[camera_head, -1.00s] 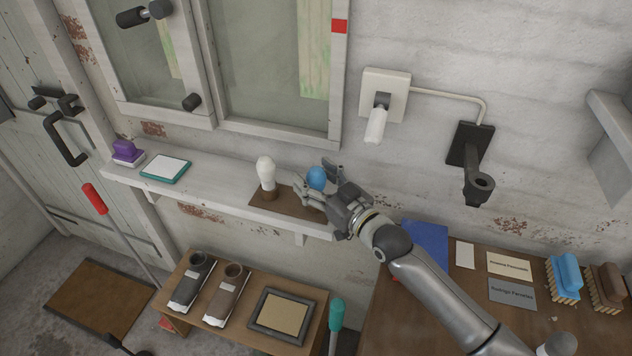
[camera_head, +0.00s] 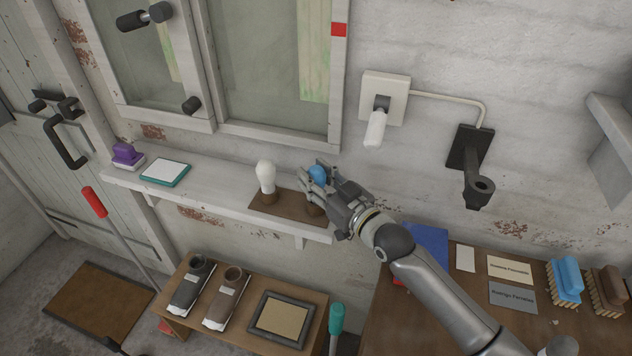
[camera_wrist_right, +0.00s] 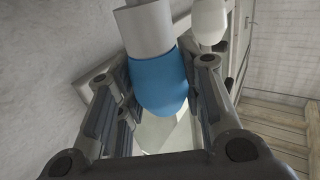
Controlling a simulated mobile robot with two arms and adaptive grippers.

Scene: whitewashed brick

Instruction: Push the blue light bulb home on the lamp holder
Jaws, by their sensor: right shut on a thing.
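The blue light bulb (camera_head: 317,173) is upright at the right end of a brown board on the shelf. My right gripper (camera_head: 318,182) is shut on it; its fingers hide part of the bulb and its seat. In the right wrist view the blue bulb (camera_wrist_right: 160,85) is between the two fingers, with its pale grey base (camera_wrist_right: 143,30) at the top of the picture. The black lamp holder (camera_head: 478,188), with a round open ring at its end, is on the wall to the right, well apart from the bulb. My left gripper is not in view.
A white bulb (camera_head: 266,175) stands on the same brown board (camera_head: 287,208), left of my gripper. A white wall fixture (camera_head: 385,97) is cabled to the black holder. The shelf (camera_head: 215,192) also bears a purple stamp (camera_head: 126,154) and a teal pad (camera_head: 165,172).

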